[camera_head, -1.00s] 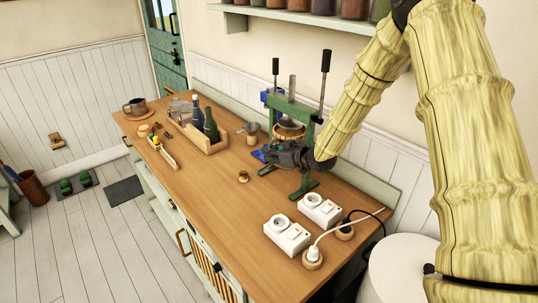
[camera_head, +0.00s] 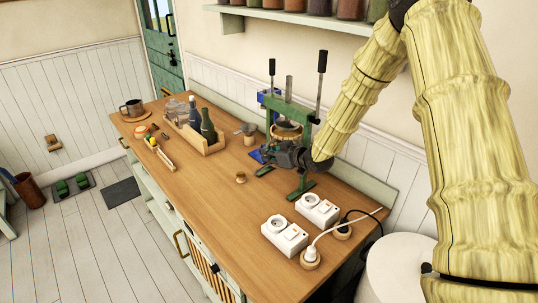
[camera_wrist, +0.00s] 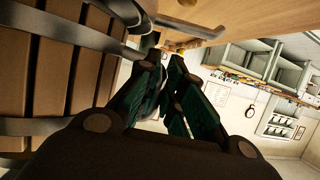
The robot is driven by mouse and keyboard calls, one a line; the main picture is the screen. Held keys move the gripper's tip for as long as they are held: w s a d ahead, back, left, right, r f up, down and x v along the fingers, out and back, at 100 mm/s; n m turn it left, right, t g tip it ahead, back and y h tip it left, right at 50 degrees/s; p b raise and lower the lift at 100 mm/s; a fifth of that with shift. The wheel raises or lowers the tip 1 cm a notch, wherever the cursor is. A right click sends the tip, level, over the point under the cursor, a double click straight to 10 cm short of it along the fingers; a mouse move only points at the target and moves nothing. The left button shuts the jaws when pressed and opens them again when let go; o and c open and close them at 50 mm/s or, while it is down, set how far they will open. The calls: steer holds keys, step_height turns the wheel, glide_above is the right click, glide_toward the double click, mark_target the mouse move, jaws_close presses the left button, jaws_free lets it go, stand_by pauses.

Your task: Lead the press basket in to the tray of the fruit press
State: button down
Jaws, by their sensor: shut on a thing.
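The fruit press has a green frame (camera_head: 308,145) with dark-handled uprights and a central screw, standing at the back of the counter. The press basket (camera_head: 287,132), wood-slatted with metal hoops, shows its upper part between the frame posts. My gripper (camera_head: 266,153) is low at the basket's front, hiding its lower part and most of the tray. In the wrist view the basket (camera_wrist: 85,60) fills the left side, close beside the fingers (camera_wrist: 172,75). The fingers are shut on a part of the basket; the gripped part is mostly hidden. Whether the basket touches the tray cannot be told.
A wooden crate with bottles (camera_head: 207,124) stands left of the press. A small brass-coloured piece (camera_head: 241,177) lies in front on the counter (camera_head: 215,205). White socket boxes (camera_head: 285,235) with a cable are at the near right. The counter's middle is clear.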

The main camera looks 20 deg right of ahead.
steer(key=shift+f+b, duration=0.5)
steer(key=shift+f, duration=0.2)
stand_by(0.6)
steer(key=c, duration=1.5)
jaws_free()
steer(key=shift+o, duration=0.2)
steer(key=shift+f, duration=0.1)
steer(key=shift+s, duration=0.1)
steer(key=v, duration=1.2)
